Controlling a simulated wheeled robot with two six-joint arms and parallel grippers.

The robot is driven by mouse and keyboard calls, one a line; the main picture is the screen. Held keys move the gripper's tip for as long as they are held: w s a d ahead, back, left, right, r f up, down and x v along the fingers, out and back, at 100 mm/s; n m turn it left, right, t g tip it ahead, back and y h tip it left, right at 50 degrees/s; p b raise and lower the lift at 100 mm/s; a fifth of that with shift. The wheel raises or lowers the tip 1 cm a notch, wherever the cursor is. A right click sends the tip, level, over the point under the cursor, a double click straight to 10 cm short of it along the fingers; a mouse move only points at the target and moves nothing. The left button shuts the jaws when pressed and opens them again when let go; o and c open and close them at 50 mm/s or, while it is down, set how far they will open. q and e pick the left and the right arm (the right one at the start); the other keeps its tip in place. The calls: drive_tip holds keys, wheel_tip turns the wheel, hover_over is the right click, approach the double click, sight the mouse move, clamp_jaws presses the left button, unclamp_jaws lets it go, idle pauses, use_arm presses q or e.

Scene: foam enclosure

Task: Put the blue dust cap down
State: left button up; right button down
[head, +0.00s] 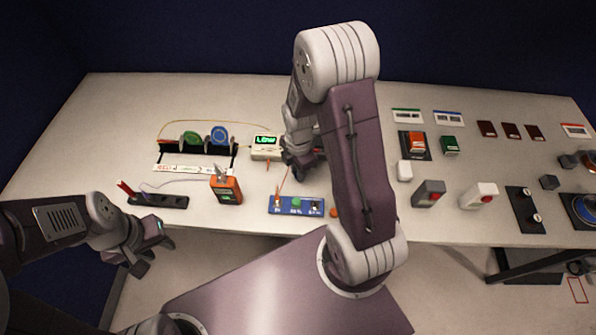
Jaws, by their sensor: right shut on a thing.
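My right gripper (290,170) points down over the table, just left of my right arm's forearm. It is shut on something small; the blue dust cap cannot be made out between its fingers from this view. Below it lies a blue panel (290,211) with a row of ports: an orange piece stands at its left, a green cap (296,203) is in the middle, and a dark port is at the right. A small orange cap (333,213) lies on the table right of the panel. My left gripper (152,258) is empty in front of the table's left front edge, its fingers apart.
A meter reading LOW (265,147) stands behind the panel. An orange handheld device (226,190) stands left of it, beside a rack with green and blue discs (219,136). Grey and white boxes (429,193) stand to the right. My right arm hides the table's middle.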

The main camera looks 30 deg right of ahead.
drive_tip(key=shift+f, duration=0.4)
drive_tip(key=shift+f, duration=0.15)
drive_tip(key=c, duration=1.3)
unclamp_jaws()
drive_tip(key=shift+o, duration=0.2)
wheel_tip(320, 180, up, 12)
drive_tip(key=r+p, duration=0.1)
drive_tip(key=s+a+f+m, duration=0.1)
drive_tip(key=s+m, duration=0.3)
drive_tip(key=m, duration=0.5)
drive_tip(key=s+a+f+m+t, duration=0.1)
drive_tip(key=s+a+m, duration=0.2)
drive_tip(key=m, duration=0.7)
drive_tip(key=shift+s+a, duration=0.35)
drive_tip(key=shift+s, duration=0.35)
drive_tip(key=shift+f, duration=0.1)
